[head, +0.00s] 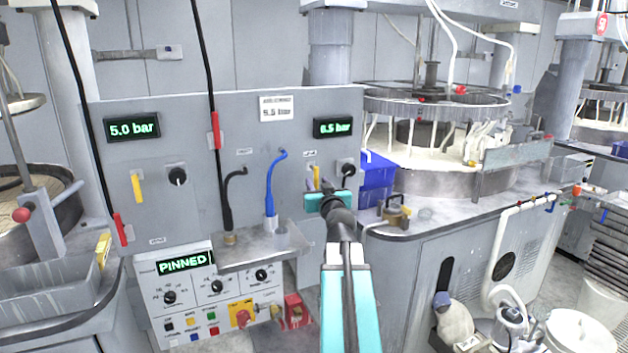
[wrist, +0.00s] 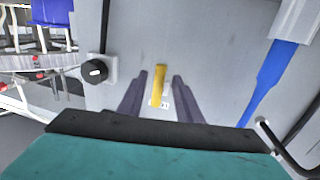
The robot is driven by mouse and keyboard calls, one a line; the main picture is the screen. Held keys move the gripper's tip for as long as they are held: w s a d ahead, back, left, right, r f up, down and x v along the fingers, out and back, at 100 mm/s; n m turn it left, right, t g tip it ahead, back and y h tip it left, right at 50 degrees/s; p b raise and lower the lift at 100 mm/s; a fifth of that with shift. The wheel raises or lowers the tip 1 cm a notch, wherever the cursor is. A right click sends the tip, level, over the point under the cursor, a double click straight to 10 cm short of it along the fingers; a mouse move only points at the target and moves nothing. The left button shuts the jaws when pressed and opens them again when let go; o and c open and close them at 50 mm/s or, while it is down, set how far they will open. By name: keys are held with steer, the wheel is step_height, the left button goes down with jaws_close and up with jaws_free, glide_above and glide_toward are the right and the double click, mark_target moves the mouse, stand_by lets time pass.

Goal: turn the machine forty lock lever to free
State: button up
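A yellow lever (head: 317,176) stands near upright on the right part of the grey panel, under the 6.5 bar display. It shows in the wrist view as a yellow bar (wrist: 159,85) between my two dark fingers, with a gap on each side. My gripper (head: 318,190) is open at this lever; no contact shows. A second yellow lever (head: 137,188) is at the panel's left, under the 5.0 bar display. The small labels are too blurred to tell which lever is machine forty's. A control box display (head: 184,262) reads PINNED.
A black knob (head: 348,168) sits just right of the near lever; it also shows in the wrist view (wrist: 95,71). A blue hose (head: 270,190) and a black hose (head: 227,200) rise from a metal shelf (head: 255,250). A blue bin (head: 377,172) stands to the right.

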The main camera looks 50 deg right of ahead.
steer(key=shift+p+x, duration=0.3)
steer(key=shift+x, duration=1.05)
steer(key=shift+c, duration=0.5)
